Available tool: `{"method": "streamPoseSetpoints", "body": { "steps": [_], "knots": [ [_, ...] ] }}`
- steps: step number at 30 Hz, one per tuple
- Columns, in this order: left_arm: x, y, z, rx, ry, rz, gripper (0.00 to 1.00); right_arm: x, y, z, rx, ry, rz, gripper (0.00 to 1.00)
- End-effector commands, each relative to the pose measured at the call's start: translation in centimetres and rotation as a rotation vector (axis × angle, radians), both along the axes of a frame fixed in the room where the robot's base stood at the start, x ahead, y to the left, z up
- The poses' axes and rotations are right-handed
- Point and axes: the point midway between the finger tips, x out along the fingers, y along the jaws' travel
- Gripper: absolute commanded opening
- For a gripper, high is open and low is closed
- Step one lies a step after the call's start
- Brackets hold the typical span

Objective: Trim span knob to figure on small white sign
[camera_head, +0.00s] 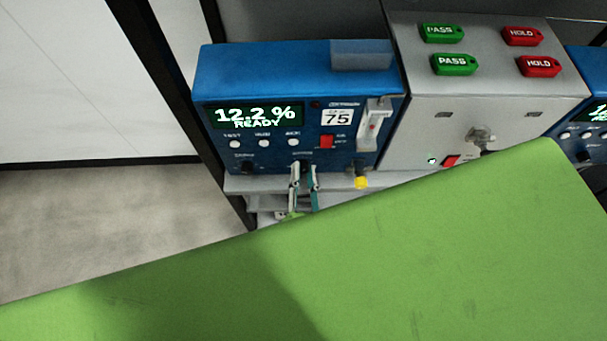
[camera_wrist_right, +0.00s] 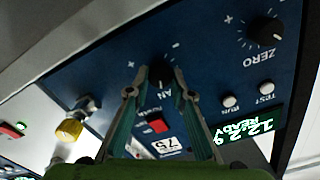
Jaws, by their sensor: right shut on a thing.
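The blue analyser (camera_head: 290,75) stands on a shelf, its display (camera_head: 256,115) reading 12.2 % READY. My left gripper is not in view.
The black zero knob (camera_wrist_right: 266,30) is on the same panel. A red switch (camera_head: 326,141), a flow tube (camera_head: 374,124) and a yellow knob (camera_head: 361,182) are close by. A grey box (camera_head: 490,90) with PASS and HOLD tags stands to the right. A large green surface hides the lower foreground.

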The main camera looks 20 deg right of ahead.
Motion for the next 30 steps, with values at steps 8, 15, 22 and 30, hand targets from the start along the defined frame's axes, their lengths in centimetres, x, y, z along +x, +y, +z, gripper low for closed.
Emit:
{"method": "streamPoseSetpoints", "body": {
  "steps": [8, 15, 22, 30],
  "knots": [
    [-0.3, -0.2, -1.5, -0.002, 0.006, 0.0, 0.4, 0.1, -0.1, -0.3, 0.255, -0.074, -0.001, 0.0],
    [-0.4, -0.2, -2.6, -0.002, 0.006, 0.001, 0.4, 0.1, -0.1, -0.3, 0.475, -0.137, 0.0, 0.0],
    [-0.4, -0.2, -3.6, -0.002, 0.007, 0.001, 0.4, 0.1, -0.1, -0.2, 0.666, -0.193, 0.001, 0.0],
    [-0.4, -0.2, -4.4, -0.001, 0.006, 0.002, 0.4, 0.1, 0.0, -0.1, 0.83, -0.241, 0.003, 0.0]
  ]
}}
